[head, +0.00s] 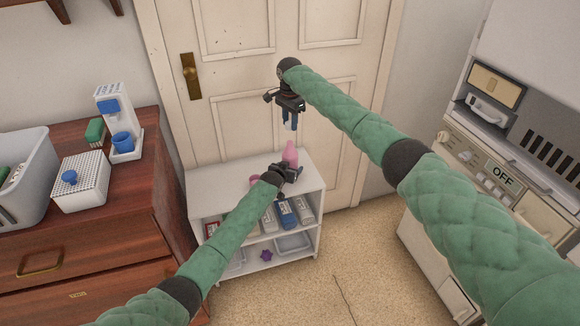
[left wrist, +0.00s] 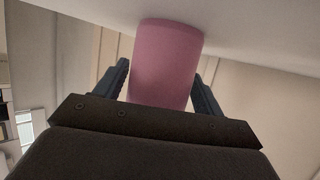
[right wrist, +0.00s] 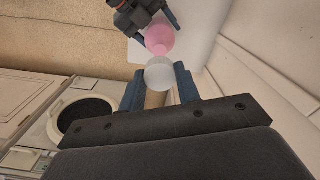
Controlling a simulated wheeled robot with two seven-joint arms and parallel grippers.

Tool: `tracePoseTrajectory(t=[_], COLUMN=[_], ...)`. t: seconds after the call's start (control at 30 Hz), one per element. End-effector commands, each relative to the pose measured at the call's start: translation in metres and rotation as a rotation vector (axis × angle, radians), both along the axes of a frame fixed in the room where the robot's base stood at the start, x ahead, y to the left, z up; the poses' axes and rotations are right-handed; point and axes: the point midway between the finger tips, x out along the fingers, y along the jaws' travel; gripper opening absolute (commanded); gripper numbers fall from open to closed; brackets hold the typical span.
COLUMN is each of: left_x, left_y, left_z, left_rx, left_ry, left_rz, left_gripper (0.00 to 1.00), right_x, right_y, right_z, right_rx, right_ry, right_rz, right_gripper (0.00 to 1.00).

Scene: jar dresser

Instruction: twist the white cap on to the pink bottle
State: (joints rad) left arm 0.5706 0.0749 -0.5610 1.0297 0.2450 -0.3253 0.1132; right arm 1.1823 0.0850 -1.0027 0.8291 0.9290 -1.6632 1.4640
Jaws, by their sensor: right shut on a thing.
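The pink bottle (head: 290,153) stands upright on top of the white shelf unit. It also shows in the left wrist view (left wrist: 166,65) and the right wrist view (right wrist: 160,37). My left gripper (head: 290,170) has its fingers on either side of the bottle's lower body, with small gaps showing, so it looks open. My right gripper (head: 290,122) is above the bottle, pointing down, shut on the white cap (right wrist: 159,75). The cap is apart from the bottle; in the head view the fingers mostly hide it.
The white shelf unit (head: 316,172) stands before a door (head: 240,110) and holds several containers and a purple item (head: 266,256). Another pink item (head: 254,180) is partly hidden by my left arm. A wooden dresser (head: 120,262) is at left, an appliance (head: 470,150) at right.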

Motion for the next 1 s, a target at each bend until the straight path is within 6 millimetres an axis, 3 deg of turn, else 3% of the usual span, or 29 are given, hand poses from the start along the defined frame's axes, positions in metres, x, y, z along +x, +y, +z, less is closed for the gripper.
tracePoseTrajectory(t=[0.03, 0.23, 0.27, 0.43, 0.77, 1.0], left_x=[0.000, 0.000, 0.000, 0.000, 0.000, 0.000], left_y=[0.000, 0.000, 0.000, 0.000, 0.000, 0.000], left_z=[0.000, 0.000, 0.000, 0.000, 0.000, 0.000], left_rx=[0.000, 0.000, 0.000, 0.000, 0.000, 0.000], left_ry=[0.000, 0.000, 0.000, 0.000, 0.000, 0.000], left_rz=[0.000, 0.000, 0.000, 0.000, 0.000, 0.000], left_gripper=[0.59, 0.20, 0.18, 0.18, 0.18, 0.18], right_x=[0.000, 0.000, 0.000, 0.000, -0.001, -0.001], right_y=[0.000, 0.000, 0.000, 0.000, 0.001, 0.001], right_z=[0.000, 0.000, 0.000, -0.008, -0.046, -0.049], right_rx=[0.000, 0.000, 0.000, 0.000, 0.000, -0.001], right_ry=[0.000, 0.000, 0.000, 0.001, 0.000, -0.002], right_rz=[0.000, 0.000, 0.000, 0.000, 0.000, 0.000], right_gripper=[0.12, 0.12, 0.12, 0.12, 0.12, 0.12])
